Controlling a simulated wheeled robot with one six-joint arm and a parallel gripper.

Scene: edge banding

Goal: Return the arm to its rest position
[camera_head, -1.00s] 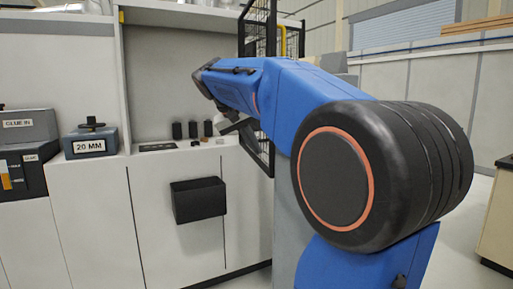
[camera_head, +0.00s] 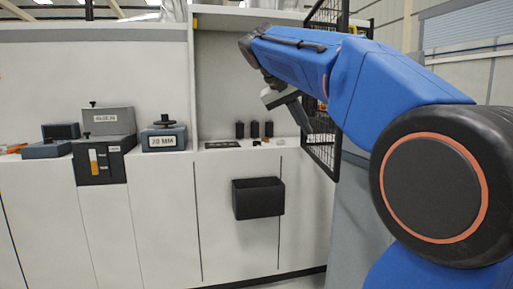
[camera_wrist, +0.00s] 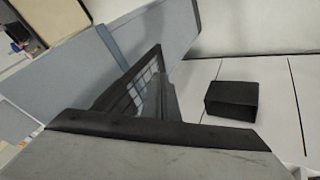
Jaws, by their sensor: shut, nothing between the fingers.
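My blue arm reaches from the lower right of the head view across to the upper middle. My gripper (camera_head: 301,120) hangs from its far end, in front of the cabinet's open recess and close to the black mesh guard (camera_head: 322,140). It is shut and empty. In the wrist view the grey and black gripper body fills the bottom, and the fingertips are hard to make out against the mesh guard (camera_wrist: 143,88).
A black bin (camera_head: 258,198) is mounted on the white cabinet front and also shows in the wrist view (camera_wrist: 232,101). Several black cylinders (camera_head: 254,130) stand on the ledge. A "20 MM" box (camera_head: 164,138) and grey boxes (camera_head: 104,150) stand to the left.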

